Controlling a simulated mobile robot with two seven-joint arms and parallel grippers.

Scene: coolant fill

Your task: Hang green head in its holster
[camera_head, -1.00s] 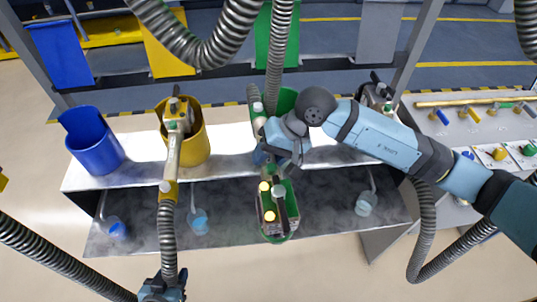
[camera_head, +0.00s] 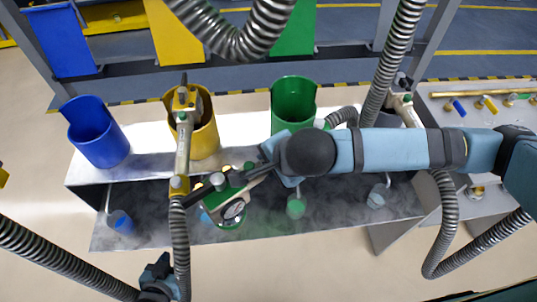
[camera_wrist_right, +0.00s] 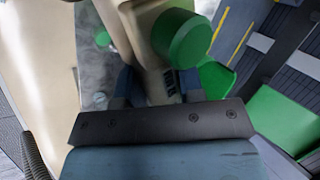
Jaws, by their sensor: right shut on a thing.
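The green head (camera_head: 232,192) is a beige and green nozzle unit with a gauge. It is tilted over the grey trough, left of and in front of the green holster (camera_head: 294,105), apart from it. The holster is an open green cup on the shelf, and it looks empty. My right gripper (camera_head: 268,168) is shut on the green head; in the wrist view its fingers (camera_wrist_right: 158,88) straddle the beige body beside a green cylinder. My left gripper (camera_head: 158,272) is low at the left, beside the yellow head's hose; its jaws are unclear.
A blue cup (camera_head: 95,135) stands empty at the left. The yellow cup (camera_head: 205,138) has the yellow head (camera_head: 184,135) at it. Another beige head (camera_head: 402,100) stands at the right. Ribbed hoses (camera_head: 245,40) cross the top and right. The valve panel (camera_head: 470,105) is far right.

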